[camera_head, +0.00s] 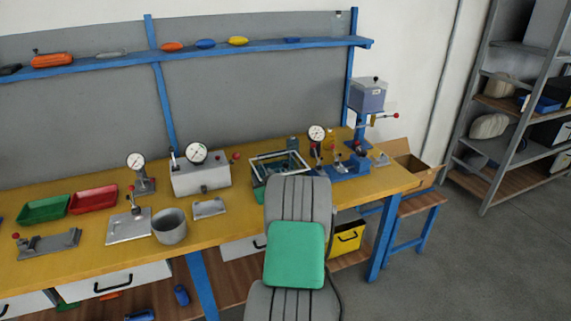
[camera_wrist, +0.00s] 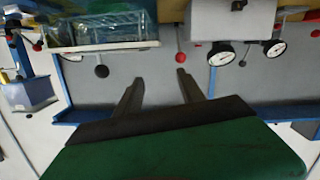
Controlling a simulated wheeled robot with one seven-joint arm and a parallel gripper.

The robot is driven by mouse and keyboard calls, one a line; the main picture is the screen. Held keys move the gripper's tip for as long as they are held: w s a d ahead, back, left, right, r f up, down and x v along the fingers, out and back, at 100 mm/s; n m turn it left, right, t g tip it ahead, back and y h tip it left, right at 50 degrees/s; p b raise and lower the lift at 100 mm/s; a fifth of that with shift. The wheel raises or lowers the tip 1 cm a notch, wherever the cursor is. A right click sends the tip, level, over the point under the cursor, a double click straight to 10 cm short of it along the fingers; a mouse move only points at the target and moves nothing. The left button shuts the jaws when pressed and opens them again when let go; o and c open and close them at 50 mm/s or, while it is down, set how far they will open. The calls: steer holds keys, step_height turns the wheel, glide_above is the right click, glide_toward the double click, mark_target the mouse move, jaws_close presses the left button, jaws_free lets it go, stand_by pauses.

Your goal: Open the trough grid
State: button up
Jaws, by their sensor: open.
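The trough (camera_head: 259,192) is a dark green-blue tank on the yellow workbench, partly hidden behind my arm in the head view. A pale rectangular grid frame (camera_head: 266,157) lies across its top and looks lowered. In the wrist view, where the scene appears upside down, the trough (camera_wrist: 95,28) is at upper left, with the pale frame edge (camera_wrist: 105,47) along it. A dark round knob (camera_wrist: 101,71) shows beside that edge. My gripper (camera_wrist: 160,76) is open and empty, its fingers apart from the trough and knob. In the head view my arm hides it.
A grey box with a gauge (camera_head: 202,178) stands left of the trough. A blue fixture with a gauge (camera_head: 347,168) and a blue press (camera_head: 368,97) stand to its right. A grey pot (camera_head: 170,228) and metal plates are nearer the front edge. Open floor lies right.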

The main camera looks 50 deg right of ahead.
mark_target(286, 167)
steer(key=s+d+h, duration=0.1)
steer(key=s+d, duration=0.1)
steer(key=s+d+m+h, duration=0.1)
steer(key=s+d, duration=0.1)
steer(key=d, duration=0.1)
steer(key=s+d+f+h, duration=0.1)
steer(key=s+d, duration=0.1)
steer(key=shift+d+m+g, duration=0.3)
steer(key=shift+m, duration=0.1)
steer(key=p+x, duration=0.2)
steer(key=x, duration=0.5)
steer(key=shift+c, duration=0.3)
jaws_close()
